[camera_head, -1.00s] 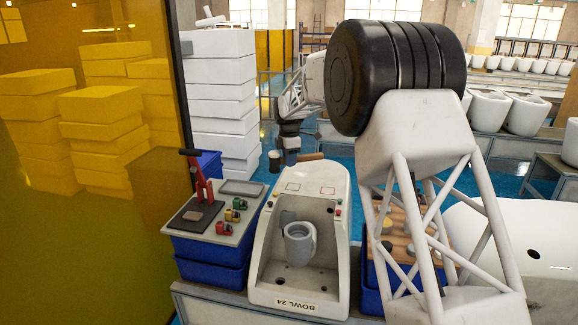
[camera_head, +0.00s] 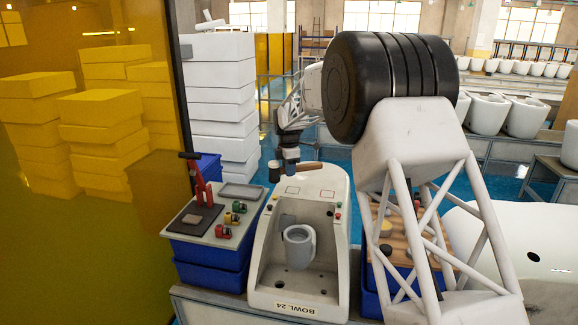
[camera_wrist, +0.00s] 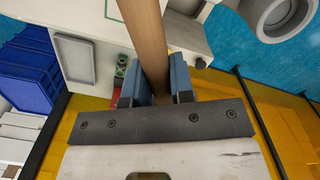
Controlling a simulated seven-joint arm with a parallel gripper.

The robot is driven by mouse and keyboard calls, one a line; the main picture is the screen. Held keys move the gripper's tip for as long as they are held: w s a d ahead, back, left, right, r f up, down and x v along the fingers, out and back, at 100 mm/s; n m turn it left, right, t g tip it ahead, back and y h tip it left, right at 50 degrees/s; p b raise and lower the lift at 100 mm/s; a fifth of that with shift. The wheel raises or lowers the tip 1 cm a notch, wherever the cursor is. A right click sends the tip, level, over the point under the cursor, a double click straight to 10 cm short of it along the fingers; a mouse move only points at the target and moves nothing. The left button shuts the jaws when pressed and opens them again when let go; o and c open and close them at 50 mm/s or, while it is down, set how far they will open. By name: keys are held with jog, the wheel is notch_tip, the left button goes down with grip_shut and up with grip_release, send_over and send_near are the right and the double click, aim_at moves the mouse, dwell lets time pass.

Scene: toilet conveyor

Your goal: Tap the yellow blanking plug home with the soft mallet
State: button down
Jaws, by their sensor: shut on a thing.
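My gripper (camera_head: 290,158) is shut on the wooden handle of the soft mallet (camera_head: 309,166), held above the back edge of the white bowl (camera_head: 321,262) marked BOWL 24. In the wrist view, the blue fingers of my gripper (camera_wrist: 157,80) clasp the handle (camera_wrist: 147,35) from both sides; the head is out of sight there. I cannot make out the yellow blanking plug for sure. Small red and green dots sit along the bowl's rim.
A blue crate (camera_head: 211,275) on the left bears a grey top with a red lever tool (camera_head: 197,180) and small coloured fittings (camera_head: 231,218). A wooden board (camera_head: 400,245) on the right is partly hidden by my arm. A yellow see-through panel (camera_head: 90,250) stands far left.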

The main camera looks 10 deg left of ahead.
jog(key=shift+f, duration=0.2)
dwell(0.7)
notch_tip(320, 180, down, 6)
jog(key=shift+f, duration=0.1)
jog(key=shift+r, duration=2.7)
jog(key=shift+r, duration=1.7)
jog(key=shift+f, duration=0.15)
jog(key=shift+f, duration=1.2)
jog(key=shift+f, duration=0.2)
